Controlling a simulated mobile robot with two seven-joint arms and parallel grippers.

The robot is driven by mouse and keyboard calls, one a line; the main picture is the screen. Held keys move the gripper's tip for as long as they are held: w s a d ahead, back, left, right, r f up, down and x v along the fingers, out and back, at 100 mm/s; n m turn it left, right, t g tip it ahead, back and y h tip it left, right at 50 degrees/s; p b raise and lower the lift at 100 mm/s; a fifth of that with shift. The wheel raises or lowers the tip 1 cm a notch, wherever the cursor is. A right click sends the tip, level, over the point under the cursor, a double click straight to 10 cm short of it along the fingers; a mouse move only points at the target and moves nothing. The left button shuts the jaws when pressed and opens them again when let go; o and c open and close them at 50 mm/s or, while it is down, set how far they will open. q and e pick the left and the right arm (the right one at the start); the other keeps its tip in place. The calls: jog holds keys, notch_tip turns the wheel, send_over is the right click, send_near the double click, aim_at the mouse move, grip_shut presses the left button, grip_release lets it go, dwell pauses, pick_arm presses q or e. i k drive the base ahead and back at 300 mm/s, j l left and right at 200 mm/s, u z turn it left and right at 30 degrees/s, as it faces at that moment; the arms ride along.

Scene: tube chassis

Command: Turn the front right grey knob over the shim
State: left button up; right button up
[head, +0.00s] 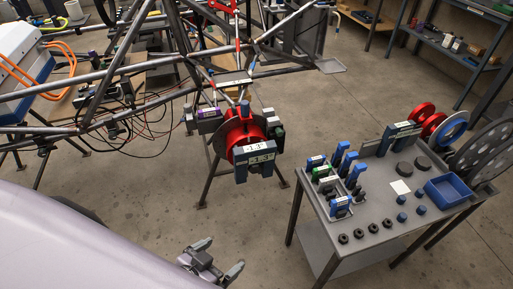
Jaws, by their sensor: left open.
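A red hub disc (238,133) with a digital gauge block (255,160) on its front hangs on a stand at the corner of the tube chassis (150,55). A small light grey knob-like part (268,113) shows at the hub's upper right, with a dark part (278,132) just below it. I cannot tell for sure which part is the front right knob, and I cannot make out the shim. My left gripper (218,257) is open and empty at the bottom, over the floor, well in front of the hub and apart from it. My right gripper is not in view.
A grey cart (340,240) at the right carries blue-handled tools (346,163), dark round parts (404,168) and a blue tray (450,188). Loose wires (150,130) hang left of the hub. Clear floor lies between hub and cart. Shelves (450,45) stand at the back right.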

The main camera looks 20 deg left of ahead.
aim_at(188, 108)
jog(key=u, duration=1.25)
jog(key=j, duration=0.35)
jog(key=i+j, duration=0.15)
jog(key=j, duration=0.2)
jog(key=j+z, duration=0.5)
jog(key=i+j, duration=0.05)
jog(key=j, duration=0.05)
